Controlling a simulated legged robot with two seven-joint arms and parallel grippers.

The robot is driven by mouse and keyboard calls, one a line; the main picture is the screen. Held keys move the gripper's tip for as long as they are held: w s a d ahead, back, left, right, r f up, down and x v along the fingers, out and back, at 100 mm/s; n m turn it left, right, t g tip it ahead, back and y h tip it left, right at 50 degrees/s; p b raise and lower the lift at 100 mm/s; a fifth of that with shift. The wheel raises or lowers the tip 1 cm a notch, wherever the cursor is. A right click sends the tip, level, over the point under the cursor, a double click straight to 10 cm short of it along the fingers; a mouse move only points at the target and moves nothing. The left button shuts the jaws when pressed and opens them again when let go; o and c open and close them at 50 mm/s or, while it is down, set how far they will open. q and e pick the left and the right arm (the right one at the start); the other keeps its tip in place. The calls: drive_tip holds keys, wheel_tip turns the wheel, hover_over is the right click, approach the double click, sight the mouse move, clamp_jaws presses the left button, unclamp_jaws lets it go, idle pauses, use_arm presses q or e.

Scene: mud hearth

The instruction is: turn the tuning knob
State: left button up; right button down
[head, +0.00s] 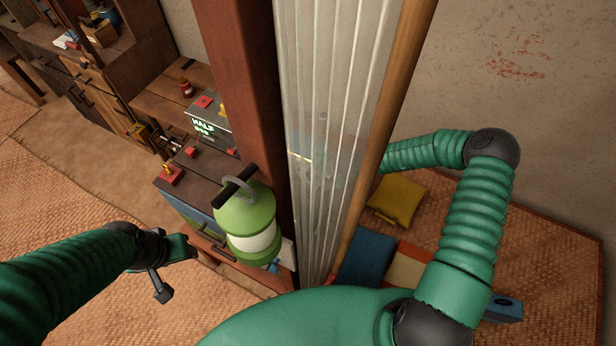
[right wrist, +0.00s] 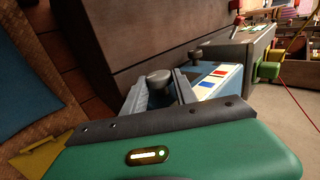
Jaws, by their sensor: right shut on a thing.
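In the right wrist view a grey round knob (right wrist: 158,78) sits between the fingertips of my right gripper (right wrist: 162,92), which is shut on it. A blue panel (right wrist: 217,80) with red, yellow and white patches lies just beyond the fingers, and a second dark knob (right wrist: 195,54) stands behind. How far the knob is turned cannot be told. In the head view my right arm passes behind a translucent ribbed sheet (head: 325,120), and the gripper there is too blurred to make out. My left gripper (head: 178,272) is open and empty, left of a green lantern (head: 246,215).
A dark red post (head: 238,75) and a wooden pole (head: 400,75) flank the sheet. A grey box with a lit "HALF" display (head: 203,127) stands behind the lantern. Yellow (head: 397,199) and blue (head: 366,258) cushions lie on the right mat. Woven floor is clear at left.

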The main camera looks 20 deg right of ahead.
drive_tip(key=shift+s, duration=0.1)
idle(0.3)
drive_tip(key=c, duration=1)
unclamp_jaws()
drive_tip(key=shift+d, duration=0.1)
drive_tip(key=v, duration=1.6)
drive_tip(key=shift+d+r+b, duration=0.2)
drive_tip(key=shift+r+b, duration=0.05)
drive_tip(key=shift+b, duration=0.15)
drive_tip(key=shift+s, duration=0.2)
